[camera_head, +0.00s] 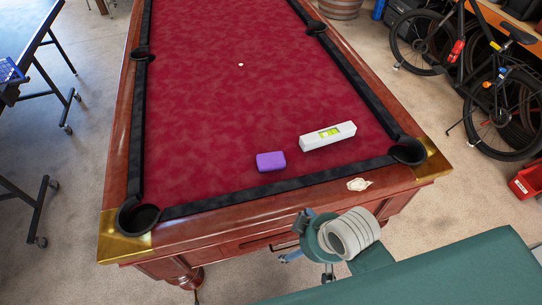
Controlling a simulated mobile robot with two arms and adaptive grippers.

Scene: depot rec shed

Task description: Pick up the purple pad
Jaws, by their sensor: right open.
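The purple pad (270,161) is a small rounded block. It lies flat on the red cloth of the pool table (200,130), close to the near cushion. My right gripper (293,238) comes in from the lower right and is at the near side of the table, below the pad in the picture. It is open and empty, clear of the pad. My left gripper does not show.
A white block with a yellow-green window (314,142) lies just right of the pad. A small pale object (359,184) sits on the near wooden rail. Black cushions edge the cloth. Bikes (502,105) stand at the right. The cloth left of the pad is clear.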

